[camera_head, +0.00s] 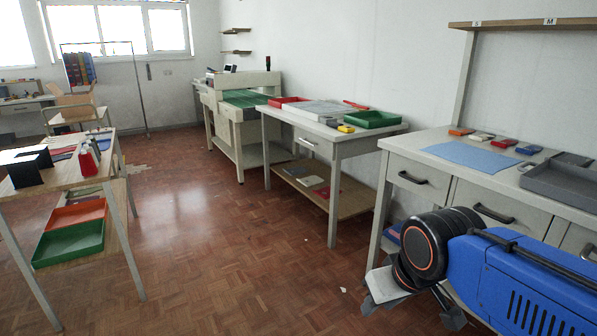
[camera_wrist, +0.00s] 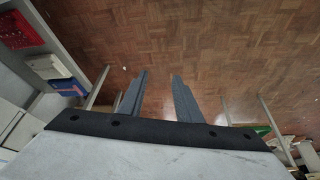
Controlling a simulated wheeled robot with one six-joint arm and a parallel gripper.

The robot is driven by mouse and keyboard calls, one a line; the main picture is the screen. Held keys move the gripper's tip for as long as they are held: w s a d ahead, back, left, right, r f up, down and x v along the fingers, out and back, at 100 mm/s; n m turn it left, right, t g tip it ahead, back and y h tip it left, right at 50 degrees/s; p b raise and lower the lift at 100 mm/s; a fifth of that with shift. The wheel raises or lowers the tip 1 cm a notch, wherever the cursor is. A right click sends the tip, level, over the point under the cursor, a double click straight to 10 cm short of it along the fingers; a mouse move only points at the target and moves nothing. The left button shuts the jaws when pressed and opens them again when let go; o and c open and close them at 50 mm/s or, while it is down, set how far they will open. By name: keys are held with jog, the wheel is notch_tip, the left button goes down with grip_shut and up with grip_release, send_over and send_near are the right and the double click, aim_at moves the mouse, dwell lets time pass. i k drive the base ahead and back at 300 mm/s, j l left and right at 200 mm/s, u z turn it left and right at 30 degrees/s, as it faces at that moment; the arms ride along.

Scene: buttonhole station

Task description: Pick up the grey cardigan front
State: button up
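My gripper (camera_wrist: 159,75) is open and empty in the wrist view, its two dark fingers apart above bare floor. In the head view my arm reaches in at the lower right, beside the right bench and below its top. I cannot pick out the grey cardigan front for certain. A light grey flat area (camera_head: 318,108) lies on the middle table, but I cannot tell whether it is cloth. A grey tray (camera_head: 560,184) stands on the right bench, with its contents unclear. My gripper is well apart from both.
The right bench (camera_head: 425,148) holds a blue mat (camera_head: 462,155) and several small coloured blocks. The middle table bears a green tray (camera_head: 371,119) and a red tray (camera_head: 287,102). A wooden table (camera_head: 112,150) stands left. The parquet floor (camera_head: 215,235) between is clear.

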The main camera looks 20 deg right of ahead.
aim_at(563, 155)
jog(key=i+j+z, duration=0.15)
jog(key=i+z, duration=0.15)
jog(key=z, duration=0.15)
jog(key=i+j+z, duration=0.25)
jog(key=z, duration=0.2)
jog(key=i+j+z, duration=0.3)
jog(key=z, duration=0.2)
jog(key=i+j+z, duration=0.2)
jog(key=j+z, duration=0.25)
